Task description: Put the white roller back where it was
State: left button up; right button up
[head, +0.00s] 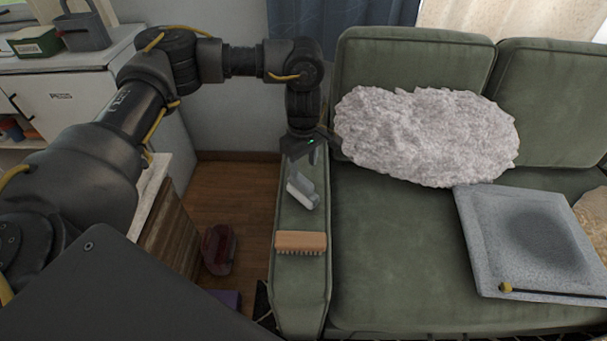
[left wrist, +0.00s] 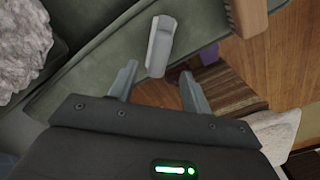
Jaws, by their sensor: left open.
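The white roller (head: 302,190) lies on the left armrest of the green sofa, in front of my left gripper. In the left wrist view the roller (left wrist: 160,46) lies on the armrest just beyond the fingertips, roughly between their lines. My left gripper (head: 305,152) is over the back part of the armrest; in the left wrist view its two fingers (left wrist: 158,82) are spread apart with nothing between them. My right gripper is not in view.
A wooden brush (head: 301,243) lies on the armrest (head: 301,290) nearer me. A fluffy white cushion (head: 425,135) and a grey square tray (head: 480,235) are on the sofa. A white cabinet (head: 70,105) stands left. Wooden floor (head: 240,185) shows between, with a dark red object (head: 218,250).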

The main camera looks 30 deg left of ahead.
pick_arm(q)
jog(key=shift+r, duration=2.25)
